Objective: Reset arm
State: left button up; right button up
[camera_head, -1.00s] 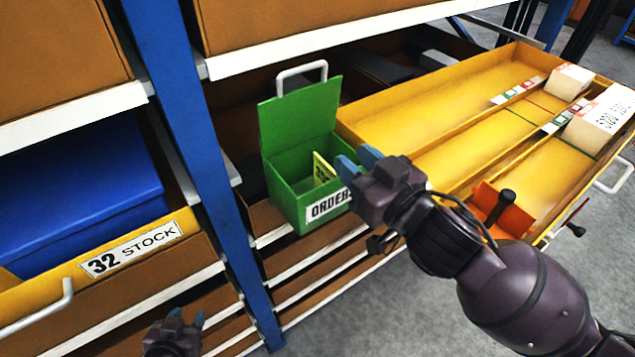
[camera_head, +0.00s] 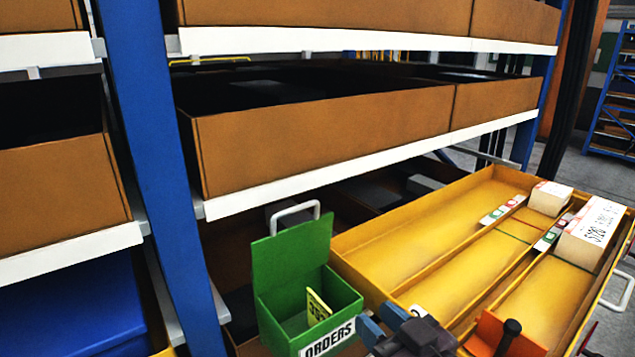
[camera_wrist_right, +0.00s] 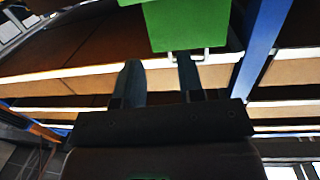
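My right gripper (camera_head: 385,332) is at the bottom of the head view, just right of the front of the green ORDERS box (camera_head: 282,322). In the right wrist view its two fingers (camera_wrist_right: 160,82) are spread apart with nothing between them, and the green box (camera_wrist_right: 195,25) shows beyond them at the top. The box's lid stands up, and a yellow card (camera_head: 318,306) is inside. My left gripper is not in the head view now.
An open yellow drawer (camera_head: 420,240) with dividers holds white boxes (camera_head: 593,233) at its far right. An orange piece (camera_head: 490,330) with a black knob sits near its front. A blue post (camera_head: 165,170) stands left, with brown shelf bins (camera_head: 320,140) above.

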jog(key=s+d+f+m+g+h, duration=0.2)
jog(key=d+f+m+h, duration=0.1)
jog(key=d+f+h, duration=0.35)
jog(key=s+d+f+m+g+h, duration=0.3)
jog(key=s+d+f+g, duration=0.6)
jog(key=s+d+f, duration=0.6)
jog(key=w+a+f+n+t, duration=0.1)
jog(key=w+a+f+t, duration=0.1)
jog(key=w+f+t, duration=0.4)
jog(key=shift+w+a+f+t, duration=0.15)
jog(key=shift+f+t, duration=0.85)
jog(key=shift+f, duration=0.85)
jog(key=shift+y, duration=0.25)
